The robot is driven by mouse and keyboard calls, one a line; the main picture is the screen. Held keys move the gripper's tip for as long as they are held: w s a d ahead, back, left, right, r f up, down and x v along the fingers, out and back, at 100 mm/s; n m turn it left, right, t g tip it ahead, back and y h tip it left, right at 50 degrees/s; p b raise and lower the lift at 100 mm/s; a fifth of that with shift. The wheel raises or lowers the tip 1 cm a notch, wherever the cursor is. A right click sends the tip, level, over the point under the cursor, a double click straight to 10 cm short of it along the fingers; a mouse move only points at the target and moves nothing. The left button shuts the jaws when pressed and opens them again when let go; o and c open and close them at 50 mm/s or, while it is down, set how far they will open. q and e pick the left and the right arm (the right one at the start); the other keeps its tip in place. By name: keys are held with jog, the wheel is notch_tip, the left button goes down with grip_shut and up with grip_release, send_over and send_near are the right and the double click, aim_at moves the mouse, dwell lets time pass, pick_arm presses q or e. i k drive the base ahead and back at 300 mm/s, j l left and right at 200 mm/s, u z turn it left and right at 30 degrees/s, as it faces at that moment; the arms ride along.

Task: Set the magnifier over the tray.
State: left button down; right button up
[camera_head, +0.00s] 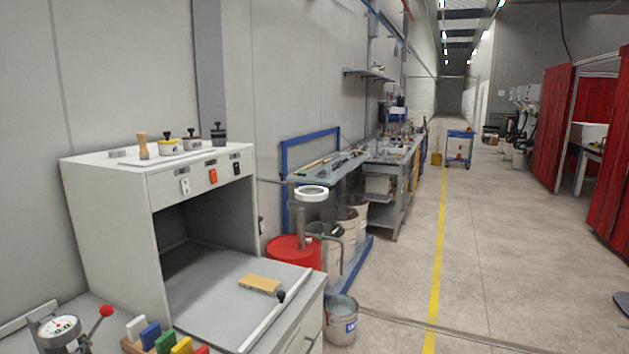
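The magnifier (312,193) appears as a white ring-shaped head on a thin dark arm. It is right of the white cabinet, and in the picture it lies in front of the blue-framed bench. The tray seems to be the flat grey surface (215,283) at the cabinet's open front, though I cannot be sure of this. A tan block (260,284) lies on it near its right side. In the picture the magnifier head is above and to the right of this surface, not over it. Neither of my grippers is in view.
The white cabinet (105,200) carries several knobs and a wooden-handled piece on top. A dial gauge (58,328) and coloured blocks (150,336) are at the lower left. A red drum (293,252) and a bucket (341,320) stand right of the cabinet.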

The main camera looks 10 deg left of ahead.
aim_at(299, 191)
jog(key=i+l, duration=0.25)
jog(key=i, duration=0.2)
jog(key=i+l, duration=0.2)
jog(key=i, duration=0.2)
jog(key=i+l+u, duration=0.1)
jog(key=i+l, duration=0.15)
jog(key=i, duration=0.2)
